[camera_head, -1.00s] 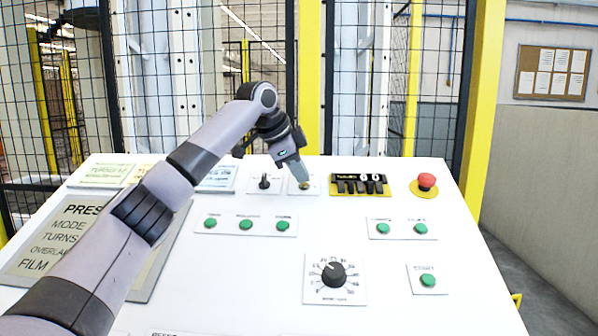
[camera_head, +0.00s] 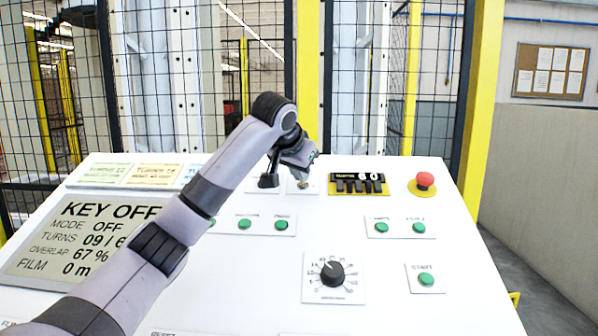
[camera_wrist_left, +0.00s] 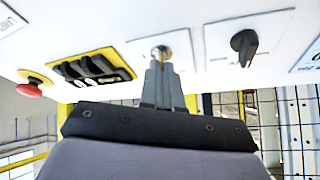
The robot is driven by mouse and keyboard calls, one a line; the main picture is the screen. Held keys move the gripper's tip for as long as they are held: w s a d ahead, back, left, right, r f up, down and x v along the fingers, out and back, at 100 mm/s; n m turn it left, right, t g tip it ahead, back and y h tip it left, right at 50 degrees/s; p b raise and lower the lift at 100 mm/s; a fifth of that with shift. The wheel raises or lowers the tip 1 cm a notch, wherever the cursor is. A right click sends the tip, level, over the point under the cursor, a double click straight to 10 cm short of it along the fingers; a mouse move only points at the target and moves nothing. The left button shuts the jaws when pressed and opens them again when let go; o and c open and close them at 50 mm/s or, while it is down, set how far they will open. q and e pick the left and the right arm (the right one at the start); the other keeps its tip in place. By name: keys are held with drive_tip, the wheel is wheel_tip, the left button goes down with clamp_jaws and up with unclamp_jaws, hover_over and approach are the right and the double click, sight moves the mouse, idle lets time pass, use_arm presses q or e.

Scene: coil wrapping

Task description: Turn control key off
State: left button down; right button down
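The control key (camera_head: 303,185) is a small brass-coloured key switch on a white plate at the back of the sloped white panel (camera_head: 380,275). My left gripper (camera_head: 302,176) reaches down to it from above. In the left wrist view, the key (camera_wrist_left: 161,51) shows at the tips of the gripper (camera_wrist_left: 160,68), whose two grey fingers are close together around it. The grip itself is small and partly hidden. The display (camera_head: 85,235) reads KEY OFF, MODE OFF, OVERLAP 67 % and FILM 0 m. My right gripper is in neither view.
A black selector switch (camera_wrist_left: 244,44) sits beside the key. Several green buttons (camera_head: 281,225) and a black dial (camera_head: 332,272) are nearer. A mesh fence (camera_head: 435,100) stands behind.

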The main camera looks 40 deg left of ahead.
use_arm(q)
drive_tip(key=n+y, duration=0.1)
drive_tip(key=n, duration=0.2)
drive_tip(key=n+g+y, duration=0.1)
drive_tip(key=n, duration=0.2)
drive_tip(key=shift+w+d+r, duration=0.1)
drive_tip(key=shift+d, duration=0.1)
idle(0.4)
drive_tip(key=c, duration=1.3)
unclamp_jaws()
drive_tip(key=shift+c, duration=0.2)
drive_tip(key=v, duration=0.7)
drive_tip(key=shift+d, duration=0.15)
